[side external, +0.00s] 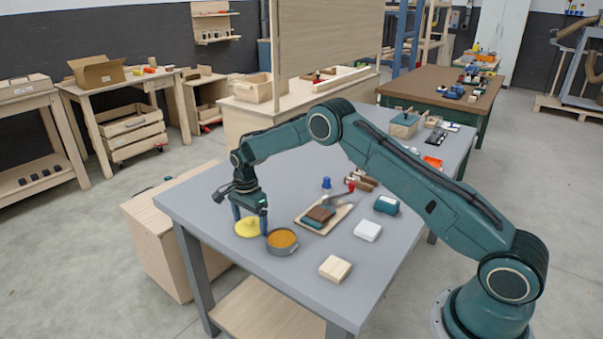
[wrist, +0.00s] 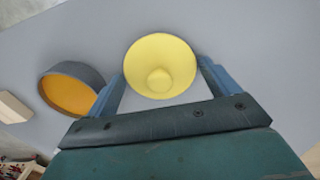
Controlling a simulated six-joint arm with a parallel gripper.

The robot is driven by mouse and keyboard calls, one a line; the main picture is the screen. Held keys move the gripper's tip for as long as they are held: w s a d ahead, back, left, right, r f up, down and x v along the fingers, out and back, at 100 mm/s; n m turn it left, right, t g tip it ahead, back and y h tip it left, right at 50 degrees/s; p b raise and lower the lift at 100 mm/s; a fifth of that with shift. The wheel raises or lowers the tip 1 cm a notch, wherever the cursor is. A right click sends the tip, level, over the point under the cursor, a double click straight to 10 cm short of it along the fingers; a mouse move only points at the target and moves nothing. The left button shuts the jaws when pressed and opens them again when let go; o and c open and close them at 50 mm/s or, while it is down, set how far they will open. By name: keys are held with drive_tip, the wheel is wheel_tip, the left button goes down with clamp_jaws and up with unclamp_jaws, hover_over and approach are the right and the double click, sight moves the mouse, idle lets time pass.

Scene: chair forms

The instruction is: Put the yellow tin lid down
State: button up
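The yellow tin lid (side external: 247,229) is round, with a small knob in the middle. It is near the left corner of the grey table, just left of the round grey tin with an orange inside (side external: 282,241). My gripper (side external: 250,220) points down with its two blue fingers spread to the lid's width. In the wrist view the lid (wrist: 160,58) fills the space between the fingertips (wrist: 160,68), which meet its rim on both sides. The tin (wrist: 72,90) stands apart at left there. Any small gap under the lid is too small to tell.
A wooden board with dark blocks (side external: 323,216) lies right of the tin. A wooden block (side external: 335,268), a white block (side external: 367,230), a teal box (side external: 387,204) and a blue piece (side external: 326,183) stand around. Bare grey tabletop (side external: 205,197) lies behind and left of the lid, up to the edge.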

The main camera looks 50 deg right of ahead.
sight(249, 219)
drive_tip(key=shift+o, duration=0.9)
drive_tip(key=shift+r, duration=0.15)
wheel_tip(249, 219, up, 12)
idle(0.5)
